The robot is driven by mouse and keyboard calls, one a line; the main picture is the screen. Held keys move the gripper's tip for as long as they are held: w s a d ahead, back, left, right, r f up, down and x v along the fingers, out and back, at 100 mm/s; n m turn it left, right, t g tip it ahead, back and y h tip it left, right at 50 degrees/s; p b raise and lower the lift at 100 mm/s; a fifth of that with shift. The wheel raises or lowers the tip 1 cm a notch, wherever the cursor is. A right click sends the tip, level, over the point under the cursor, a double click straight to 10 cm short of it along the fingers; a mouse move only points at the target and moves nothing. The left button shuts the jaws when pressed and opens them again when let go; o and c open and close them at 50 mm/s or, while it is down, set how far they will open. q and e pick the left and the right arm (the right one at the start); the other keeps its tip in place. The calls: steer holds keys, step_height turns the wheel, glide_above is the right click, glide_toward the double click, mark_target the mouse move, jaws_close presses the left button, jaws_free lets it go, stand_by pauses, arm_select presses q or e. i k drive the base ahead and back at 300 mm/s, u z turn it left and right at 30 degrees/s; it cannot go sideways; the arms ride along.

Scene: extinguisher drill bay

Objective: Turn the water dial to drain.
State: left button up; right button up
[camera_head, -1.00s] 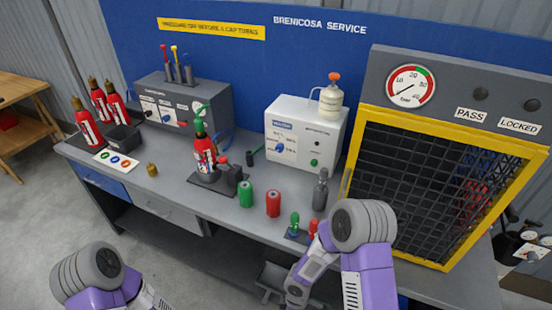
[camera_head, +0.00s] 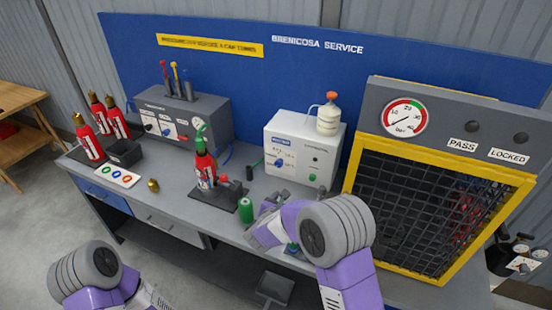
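The white water unit (camera_head: 300,152) stands at the back of the bench, right of centre. Its blue dial (camera_head: 280,162) is on the left of its front face, with small printed marks around it too fine to read. My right arm reaches in over the bench in front of the unit. Its far end, by the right gripper (camera_head: 268,205), is below the dial and apart from it; the fingers cannot be made out. My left arm shows only at the lower left, and its gripper is out of the picture.
A red extinguisher (camera_head: 205,170) stands in a dark holder left of the unit. A green cylinder (camera_head: 246,210) is close to my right arm. A yellow-framed cage (camera_head: 440,150) with a gauge (camera_head: 405,117) bounds the right side. A grey control box (camera_head: 185,118) stands back left.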

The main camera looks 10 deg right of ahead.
mark_target(278, 163)
steer(key=i, duration=0.9)
